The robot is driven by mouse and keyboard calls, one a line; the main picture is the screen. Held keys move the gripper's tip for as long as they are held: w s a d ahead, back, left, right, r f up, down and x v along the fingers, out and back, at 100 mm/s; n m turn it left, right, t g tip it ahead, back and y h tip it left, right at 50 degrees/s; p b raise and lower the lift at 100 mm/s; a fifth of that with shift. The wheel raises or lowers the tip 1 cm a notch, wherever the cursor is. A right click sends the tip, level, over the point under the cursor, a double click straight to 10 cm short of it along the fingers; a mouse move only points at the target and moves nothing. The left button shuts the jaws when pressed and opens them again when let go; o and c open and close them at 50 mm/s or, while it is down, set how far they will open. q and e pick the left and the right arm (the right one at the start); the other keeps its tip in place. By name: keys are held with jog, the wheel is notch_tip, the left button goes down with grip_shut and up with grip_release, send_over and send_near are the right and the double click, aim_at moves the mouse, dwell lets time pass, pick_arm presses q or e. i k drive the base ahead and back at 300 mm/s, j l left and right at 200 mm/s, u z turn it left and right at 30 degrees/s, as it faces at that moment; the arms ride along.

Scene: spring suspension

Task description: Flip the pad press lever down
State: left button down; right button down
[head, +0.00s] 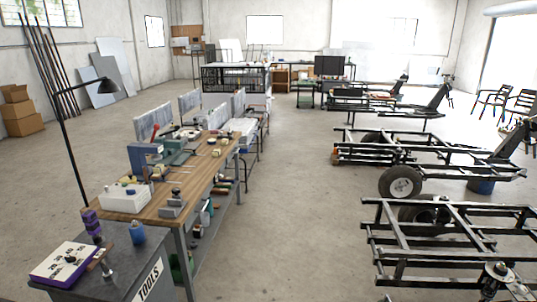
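I cannot make out for certain which item is the pad press or its lever. A small grey metal device (172,207) stands on the near right edge of the wooden workbench (160,200). A blue-grey machine (145,157) and a green machine (175,150) stand further back on the same bench. A white-topped purple box (62,262) with dark markings and a knob sits on the dark tool cabinet at the lower left, with a short brown bar (98,258) beside it. Neither of my grippers is in view.
The tool cabinet (142,282), marked "TOOLS", carries a blue container (137,233) and purple blocks. A black lamp (68,135) rises beside the bench. Metal frames (440,235), one with a wheel (400,183), fill the right. The concrete aisle (290,210) between is clear.

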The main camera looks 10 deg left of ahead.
aim_at(156, 126)
jog(key=i, duration=1.65)
jog(key=i+u, duration=0.25)
jog(key=u, duration=0.15)
jog(key=i+l+u, duration=0.1)
jog(key=u, duration=0.3)
jog(key=i+l+u, duration=0.15)
jog(key=i+u, duration=0.25)
jog(key=u, duration=0.3)
jog(key=i+l+z, duration=0.4)
jog(key=i, duration=0.3)
jog(key=i+l+z, duration=0.2)
jog(key=i, duration=0.2)
